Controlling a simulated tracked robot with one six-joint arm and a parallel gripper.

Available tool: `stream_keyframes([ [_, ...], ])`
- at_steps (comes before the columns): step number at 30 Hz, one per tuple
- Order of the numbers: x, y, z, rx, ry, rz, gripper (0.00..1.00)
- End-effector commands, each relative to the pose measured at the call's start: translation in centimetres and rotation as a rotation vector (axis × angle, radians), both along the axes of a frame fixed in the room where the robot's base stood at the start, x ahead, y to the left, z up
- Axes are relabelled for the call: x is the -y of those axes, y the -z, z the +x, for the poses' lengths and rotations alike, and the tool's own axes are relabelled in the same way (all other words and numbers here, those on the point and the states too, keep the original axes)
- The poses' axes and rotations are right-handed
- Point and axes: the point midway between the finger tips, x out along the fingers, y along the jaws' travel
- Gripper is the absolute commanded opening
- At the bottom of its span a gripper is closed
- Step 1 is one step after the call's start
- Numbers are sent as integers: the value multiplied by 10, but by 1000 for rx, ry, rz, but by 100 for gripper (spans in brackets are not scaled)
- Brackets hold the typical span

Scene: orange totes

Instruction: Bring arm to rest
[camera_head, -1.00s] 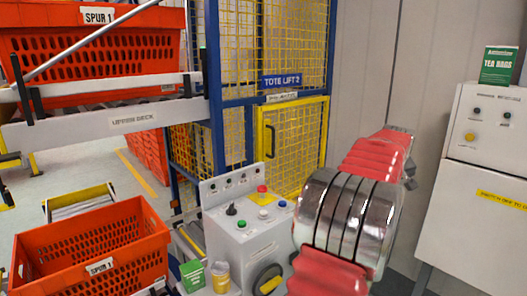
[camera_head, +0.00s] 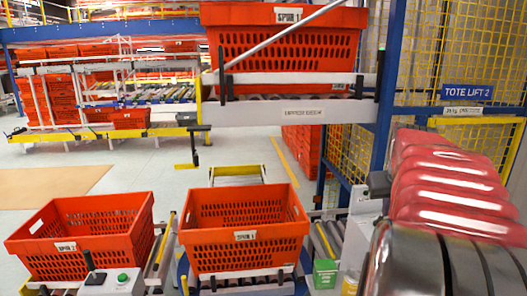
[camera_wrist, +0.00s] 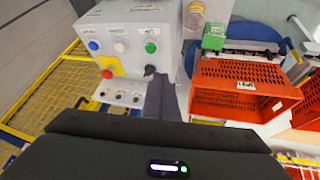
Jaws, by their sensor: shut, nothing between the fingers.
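My arm shows as red ribbed sleeves (camera_head: 447,180) and silver rings (camera_head: 440,262) at the right of the head view; its end lies outside that view. In the wrist view my gripper (camera_wrist: 160,98) shows as dark narrow fingers, shut and empty, in front of the grey control box (camera_wrist: 128,40). The box carries blue, white, green, red and black controls. The fingers overlap the box in the picture; I cannot tell the gap between them.
The SPUR 1 tote (camera_head: 245,225) and SPUR 2 tote (camera_head: 85,238) stand low at front. Another SPUR 1 tote (camera_head: 285,50) sits on the upper deck (camera_head: 300,112). A green box (camera_head: 325,274) stands by my arm. Open floor (camera_head: 170,165) lies beyond the totes.

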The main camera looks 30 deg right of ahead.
Motion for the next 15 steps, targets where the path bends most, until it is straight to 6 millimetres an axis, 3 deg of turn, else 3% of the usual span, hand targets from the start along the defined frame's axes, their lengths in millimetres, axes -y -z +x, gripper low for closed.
stream_keyframes([
  [1,-22,-1,13,3,-32,3,0],
  [6,-87,3,41,15,-114,22,0],
  [15,-201,14,66,28,-260,57,0],
])
